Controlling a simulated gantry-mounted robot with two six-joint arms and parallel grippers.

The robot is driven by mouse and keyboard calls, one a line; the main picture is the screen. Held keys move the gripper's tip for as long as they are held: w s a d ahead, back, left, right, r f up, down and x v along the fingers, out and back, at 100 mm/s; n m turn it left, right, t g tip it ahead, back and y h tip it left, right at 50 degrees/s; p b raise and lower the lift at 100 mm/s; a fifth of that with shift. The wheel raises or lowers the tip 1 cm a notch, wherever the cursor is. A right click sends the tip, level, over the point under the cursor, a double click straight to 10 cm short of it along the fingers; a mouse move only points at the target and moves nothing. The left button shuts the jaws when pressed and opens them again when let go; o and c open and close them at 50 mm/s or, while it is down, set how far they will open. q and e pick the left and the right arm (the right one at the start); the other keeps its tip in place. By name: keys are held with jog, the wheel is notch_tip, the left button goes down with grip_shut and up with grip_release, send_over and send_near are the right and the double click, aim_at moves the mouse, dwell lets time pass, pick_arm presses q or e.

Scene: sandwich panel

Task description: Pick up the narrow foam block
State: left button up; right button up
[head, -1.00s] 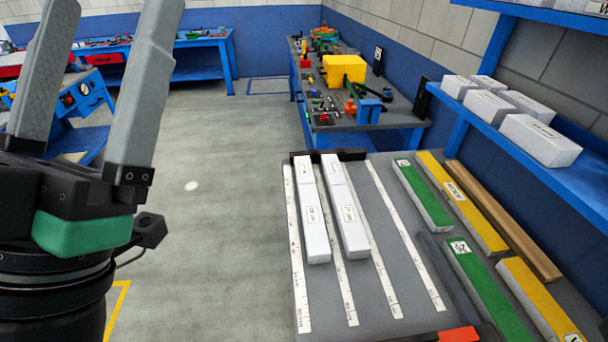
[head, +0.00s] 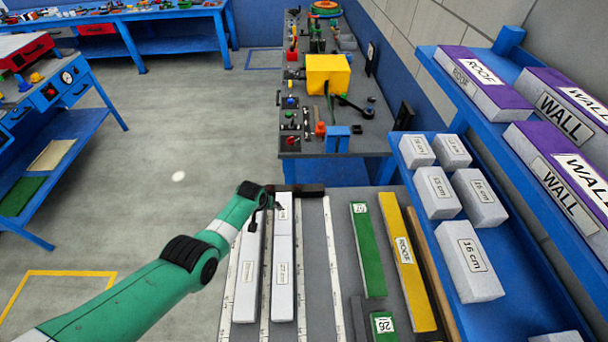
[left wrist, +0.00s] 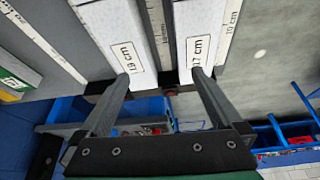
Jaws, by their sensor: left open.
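White foam blocks lie in two rows on the grey table: a left row (head: 247,285) and a right row (head: 283,290) with a second block (head: 284,222) at its far end. I cannot tell which one is the narrow block. My left gripper (head: 277,205) is over the far end of these rows and hides part of them. In the left wrist view my left gripper (left wrist: 160,78) is open and empty. Its fingertips overlap the ends of a block labelled 19 cm (left wrist: 118,35) and one labelled 17 cm (left wrist: 196,30); contact is unclear. My right gripper is out of view.
Ruler strips (head: 333,270) run beside the rows. Green (head: 368,260) and yellow (head: 408,270) bars lie to the right. The blue shelf (head: 515,262) holds more white blocks (head: 473,262). A dark stop bar (head: 312,191) is at the table's far edge. Open floor lies left.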

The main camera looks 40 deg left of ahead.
aim_at(260, 215)
pick_arm(q)
jog(key=s+a+r+n, duration=0.1)
jog(key=s+a+r, duration=0.1)
jog(key=s+a, duration=0.25)
jog(key=shift+g, duration=0.3)
jog(key=b+x, duration=0.1)
jog(key=b, duration=0.1)
jog(key=b+x, duration=0.4)
jog(key=b, duration=0.1)
jog(key=shift+s+d+f, duration=0.3)
jog(key=shift+d+f, duration=0.05)
jog(key=shift+w+a+f+b, duration=0.1)
jog(key=shift+f+b, duration=0.1)
jog(key=shift+b, duration=0.25)
jog(key=shift+w+r, duration=0.1)
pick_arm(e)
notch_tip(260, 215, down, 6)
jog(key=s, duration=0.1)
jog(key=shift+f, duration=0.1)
pick_arm(q)
jog(key=b+x, duration=0.5)
jog(key=b, duration=0.3)
jog(key=shift+w+f, duration=0.1)
jog(key=shift+f, duration=0.1)
jog(key=shift+r, duration=0.15)
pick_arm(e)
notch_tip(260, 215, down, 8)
